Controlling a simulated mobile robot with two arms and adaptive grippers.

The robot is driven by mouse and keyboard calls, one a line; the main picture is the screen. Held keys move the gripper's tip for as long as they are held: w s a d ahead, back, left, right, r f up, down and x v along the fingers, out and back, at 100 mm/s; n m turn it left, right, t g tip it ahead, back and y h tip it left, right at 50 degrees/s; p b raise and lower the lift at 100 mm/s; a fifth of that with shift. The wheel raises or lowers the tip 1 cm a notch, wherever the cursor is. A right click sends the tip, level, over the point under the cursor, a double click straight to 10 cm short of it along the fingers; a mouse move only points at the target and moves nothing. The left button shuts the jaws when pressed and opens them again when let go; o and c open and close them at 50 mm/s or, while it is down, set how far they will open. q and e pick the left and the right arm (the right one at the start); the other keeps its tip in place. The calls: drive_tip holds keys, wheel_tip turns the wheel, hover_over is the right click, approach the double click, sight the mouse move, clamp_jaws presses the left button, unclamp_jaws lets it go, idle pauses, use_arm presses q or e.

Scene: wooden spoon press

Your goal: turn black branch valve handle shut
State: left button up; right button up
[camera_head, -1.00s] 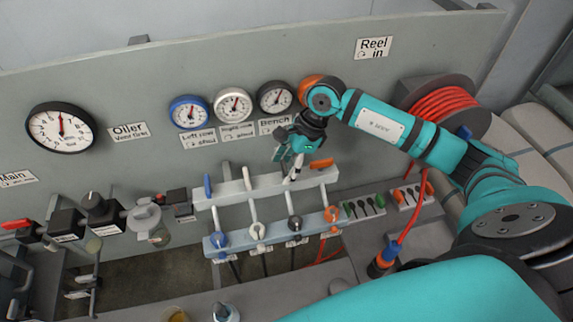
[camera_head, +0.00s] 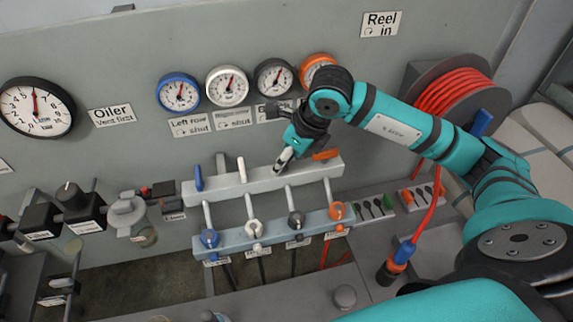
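The branch valves sit on a pale bar (camera_head: 232,188) in the middle. A blue handle (camera_head: 198,178) and a white handle (camera_head: 242,169) stand upright on it, and an orange handle (camera_head: 326,154) lies nearly level at its right end. The black handle's place is between the white and orange ones; my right gripper (camera_head: 284,158) covers it, so I cannot make out the handle or its angle. The grey fingertips point down to the bar there. Whether they are open or closed on the handle is unclear. My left gripper is out of view.
A lower bar (camera_head: 268,232) carries blue, white, black and orange couplings with hoses. Small gauges, including the black-rimmed one (camera_head: 273,77), hang close above the gripper. A red hose reel (camera_head: 450,95) is at right. Black-bodied valves (camera_head: 78,203) stand at left.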

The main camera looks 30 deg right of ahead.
drive_tip(key=m+b, duration=0.2)
drive_tip(key=m+h+b, duration=0.1)
drive_tip(key=m, duration=0.1)
drive_tip(key=shift+a+f+m+t+h+b, duration=0.1)
drive_tip(key=shift+a+m+t+h+b, duration=0.05)
drive_tip(key=shift+m+t+h+b, duration=0.2)
drive_tip(key=m+h+b, duration=0.1)
drive_tip(key=m+b, duration=0.1)
drive_tip(key=m, duration=0.2)
drive_tip(key=shift+h, duration=0.25)
drive_tip(key=shift+m, duration=0.25)
drive_tip(key=o, duration=1.2)
drive_tip(key=shift+r, duration=0.35)
drive_tip(key=v, duration=1.1)
drive_tip(key=shift+a+r, duration=0.2)
drive_tip(key=shift+r, duration=0.15)
